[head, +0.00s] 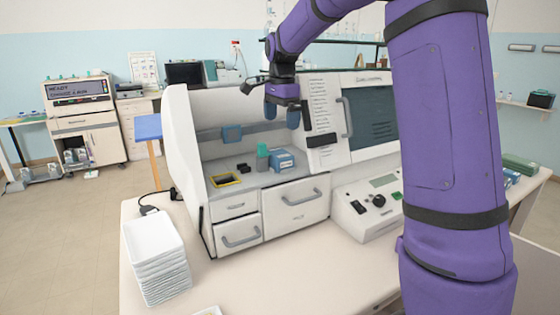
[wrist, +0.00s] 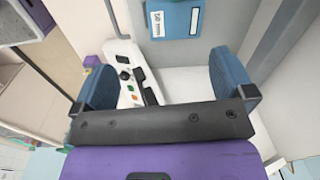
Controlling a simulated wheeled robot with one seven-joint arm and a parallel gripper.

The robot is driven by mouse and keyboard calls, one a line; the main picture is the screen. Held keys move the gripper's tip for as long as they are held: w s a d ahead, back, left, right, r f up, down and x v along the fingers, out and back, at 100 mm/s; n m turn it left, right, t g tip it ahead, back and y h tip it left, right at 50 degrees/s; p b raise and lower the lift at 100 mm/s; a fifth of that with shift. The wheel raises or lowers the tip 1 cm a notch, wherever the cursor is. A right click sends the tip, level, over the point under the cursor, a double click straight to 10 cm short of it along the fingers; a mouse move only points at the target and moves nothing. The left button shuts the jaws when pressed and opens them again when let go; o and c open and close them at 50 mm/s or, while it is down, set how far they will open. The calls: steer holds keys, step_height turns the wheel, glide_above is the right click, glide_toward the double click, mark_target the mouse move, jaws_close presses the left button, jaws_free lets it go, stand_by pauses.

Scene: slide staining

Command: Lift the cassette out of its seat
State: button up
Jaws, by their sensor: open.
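A blue block with a white label (head: 281,160), which looks like the cassette, sits on the grey deck inside the white machine. The seat under the block cannot be made out.
A teal upright piece (head: 262,157) stands close left of the block, with small black pieces (head: 243,168) and a yellow-rimmed opening (head: 226,180) further left. The machine's side wall (head: 187,150) bounds the bay. A control panel (head: 368,203) is at right; stacked white trays (head: 155,260) stand outside.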

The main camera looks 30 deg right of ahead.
mark_target(279, 153)
steer(key=shift+w+d+f+m, duration=0.2)
steer(key=shift+w+f+m, duration=0.1)
steer(key=shift+w+f, duration=0.3)
steer(key=shift+w+d+f+m, duration=0.2)
steer(key=shift+w+f+m, duration=0.15)
steer(key=shift+w, duration=0.3)
step_height(279, 153, down, 11)
steer(key=shift+w+r, duration=0.1)
steer(key=shift+r, duration=0.1)
steer(key=c, duration=0.8)
